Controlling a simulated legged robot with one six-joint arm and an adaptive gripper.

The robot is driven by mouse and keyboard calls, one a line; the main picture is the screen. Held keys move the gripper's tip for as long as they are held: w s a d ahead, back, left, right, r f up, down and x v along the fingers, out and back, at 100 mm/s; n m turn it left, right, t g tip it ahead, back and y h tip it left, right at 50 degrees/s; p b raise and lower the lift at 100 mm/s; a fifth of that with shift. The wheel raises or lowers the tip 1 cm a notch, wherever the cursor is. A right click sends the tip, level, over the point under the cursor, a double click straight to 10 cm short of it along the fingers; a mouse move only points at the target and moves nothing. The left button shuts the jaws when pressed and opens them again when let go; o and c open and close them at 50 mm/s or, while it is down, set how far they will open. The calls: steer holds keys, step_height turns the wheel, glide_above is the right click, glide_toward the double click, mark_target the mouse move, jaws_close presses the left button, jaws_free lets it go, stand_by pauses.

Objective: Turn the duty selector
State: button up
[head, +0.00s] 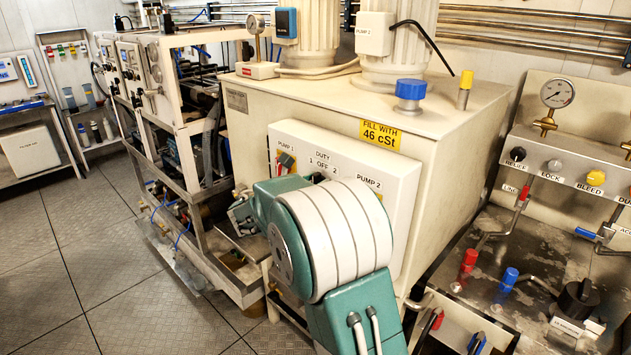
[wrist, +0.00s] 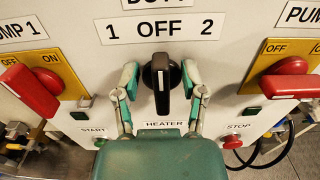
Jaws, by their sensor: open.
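The duty selector (wrist: 161,84) is a black knob with a pale line on it, below a label reading "1 OFF 2". In the wrist view its handle stands upright, in line with OFF. My gripper (wrist: 163,90) is open, with one teal-and-grey finger on each side of the knob. Gaps show between the fingers and the handle; I cannot tell if the tips touch the panel. In the head view my arm covers the selector and most of my gripper; the white control panel (head: 402,190) shows behind it.
Red switch handles for pump 1 (wrist: 30,90) and pump 2 (wrist: 290,86) flank the knob. A green start button (wrist: 100,142) and red stop button (wrist: 232,143) sit low. Open grid floor (head: 80,260) lies left. A valve bench (head: 570,150) stands right.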

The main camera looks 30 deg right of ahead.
jaws_close()
steer(key=shift+w+n, duration=0.1)
steer(key=shift+n, duration=0.2)
steer(key=n, duration=0.3)
steer(key=shift+w+a+n, duration=0.1)
steer(key=shift+w+n, duration=0.15)
steer(key=shift+n, duration=0.05)
steer(key=n, duration=0.4)
steer(key=shift+w+a+f+n, duration=0.1)
steer(key=shift+w+n, duration=0.15)
steer(key=shift+n, duration=0.15)
stand_by(0.3)
